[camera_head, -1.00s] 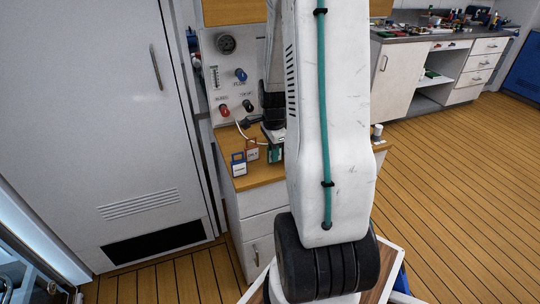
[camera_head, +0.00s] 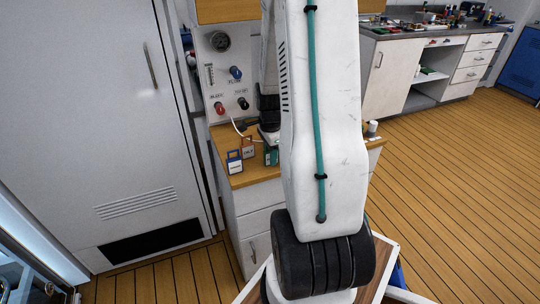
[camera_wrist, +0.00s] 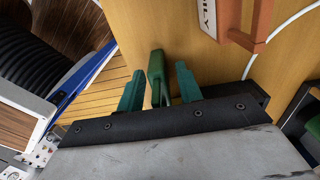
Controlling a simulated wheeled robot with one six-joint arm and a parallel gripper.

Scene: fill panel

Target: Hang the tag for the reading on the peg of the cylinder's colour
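My gripper (camera_wrist: 160,91) has teal fingers and is open. In the wrist view a green upright piece (camera_wrist: 157,72), seemingly the green tag, stands between the fingers with gaps beside it. Green also shows below my wrist in the head view (camera_head: 271,156). A blue-framed tag (camera_head: 234,167) and an orange-framed tag (camera_head: 248,153) stand on the counter, left of my gripper. The orange-framed tag is also at the top of the wrist view (camera_wrist: 258,28). The panel carries a blue peg (camera_head: 236,73), a red peg (camera_head: 220,108) and a black peg (camera_head: 243,103). The gauge (camera_head: 219,41) is too small to read. I cannot identify the cylinder.
The wooden counter (camera_head: 240,181) has drawers below. A white cable (camera_head: 237,125) runs near the panel's foot. A large white door (camera_head: 100,120) is at left. My arm hides the counter's middle. A cluttered workbench (camera_head: 420,36) is at back right; the floor before it is clear.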

